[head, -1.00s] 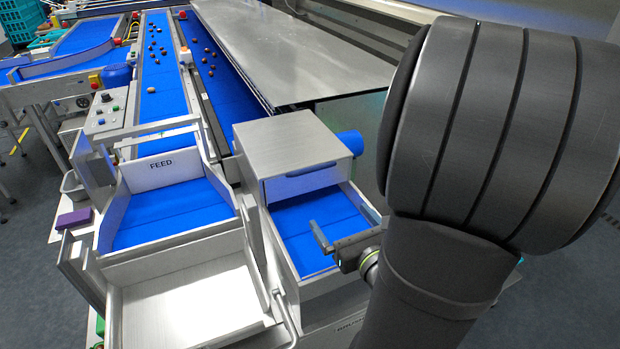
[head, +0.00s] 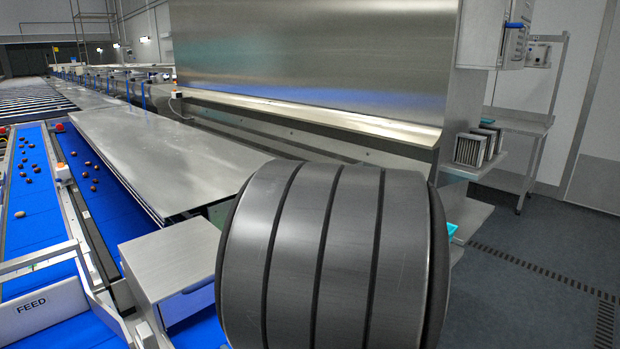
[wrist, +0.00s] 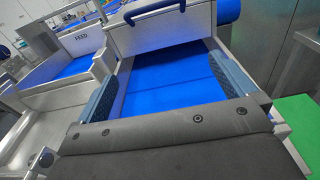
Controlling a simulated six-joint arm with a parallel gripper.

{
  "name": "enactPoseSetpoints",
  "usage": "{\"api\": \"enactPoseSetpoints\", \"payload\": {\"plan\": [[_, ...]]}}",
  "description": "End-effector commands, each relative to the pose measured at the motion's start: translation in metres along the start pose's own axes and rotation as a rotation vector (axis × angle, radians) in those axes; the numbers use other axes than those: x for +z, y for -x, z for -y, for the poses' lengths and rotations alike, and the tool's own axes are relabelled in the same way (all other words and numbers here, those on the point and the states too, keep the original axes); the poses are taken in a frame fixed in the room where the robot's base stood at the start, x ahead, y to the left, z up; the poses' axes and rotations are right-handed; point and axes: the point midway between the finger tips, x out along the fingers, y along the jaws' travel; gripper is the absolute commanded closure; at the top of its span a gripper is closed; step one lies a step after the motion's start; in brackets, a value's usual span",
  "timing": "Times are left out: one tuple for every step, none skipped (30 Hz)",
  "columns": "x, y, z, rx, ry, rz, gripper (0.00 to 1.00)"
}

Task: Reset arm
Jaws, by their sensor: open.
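My gripper (wrist: 168,56) shows in the wrist view with its two grey-blue fingers wide apart. Nothing is between them except the view of the blue-lined tray floor (wrist: 170,92) beyond. The gripper is over the open tray below a metal box with a dark handle (wrist: 152,12). The gap between the fingers and the tray floor is hard to judge. In the head view, my large dark arm joint covers the bottom middle, and the gripper is out of sight. The metal box (head: 172,258) stands left of that joint.
The FEED chute (wrist: 80,42) lies left of the tray. In the head view, blue belts (head: 35,215) carry several dark dates at left. A long steel table (head: 165,155) lies behind the box. Small racks (head: 475,148) sit on a shelf at right. Open floor shows at far right.

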Motion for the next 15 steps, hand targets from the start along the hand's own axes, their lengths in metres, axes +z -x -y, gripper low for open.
{"api": "enactPoseSetpoints", "payload": {"plan": [[0.000, -0.003, 0.000, 0.003, 0.000, 0.000, 0.00], [0.000, -0.005, -0.001, 0.003, 0.000, 0.000, 0.00], [0.000, -0.009, -0.001, 0.004, 0.000, 0.001, 0.00], [0.000, -0.011, -0.001, 0.004, 0.000, 0.000, 0.00], [0.000, -0.014, -0.001, 0.004, 0.000, 0.000, 0.00], [0.000, -0.017, -0.001, 0.005, 0.001, -0.001, 0.00], [0.000, -0.020, -0.001, 0.004, 0.001, -0.001, 0.00], [0.000, -0.022, -0.001, 0.004, 0.001, 0.000, 0.00], [0.000, -0.026, -0.001, 0.005, 0.000, 0.000, 0.00], [0.000, -0.029, -0.001, 0.005, 0.000, 0.000, 0.00], [0.000, -0.032, -0.001, 0.005, 0.000, 0.000, 0.00], [0.000, -0.036, -0.001, 0.004, 0.000, 0.000, 0.00], [0.000, -0.039, -0.001, 0.004, -0.001, -0.001, 0.00], [0.000, -0.042, -0.001, 0.004, 0.000, -0.001, 0.00], [0.000, -0.046, -0.001, 0.004, 0.000, 0.000, 0.00]]}}
